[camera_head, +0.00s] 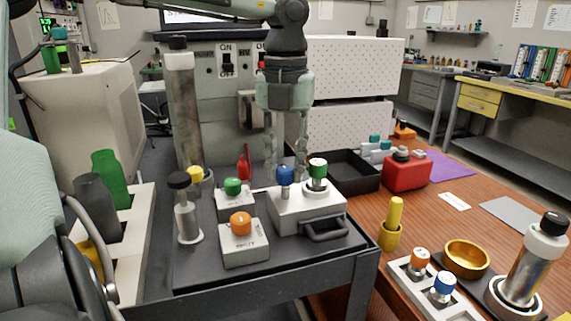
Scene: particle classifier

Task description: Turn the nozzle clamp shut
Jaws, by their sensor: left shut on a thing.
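My left gripper (286,176) reaches down from the top of the picture over the light grey box (280,219) on the dark bench. Its two fingers stand on either side of a blue-topped knob (285,173) and are shut on it. The exact contact at the fingertips is hard to see. A green-and-white topped knob (318,168) stands on the same box just right of the fingers. I cannot tell from its looks alone which part is the nozzle clamp. My right gripper is not in view.
Left of the box sit a green button box (232,186) and an orange button box (240,223). A black-capped cylinder (187,215) and a tall metal column (184,110) stand further left. A black tray (345,170) and red case (406,172) lie to the right.

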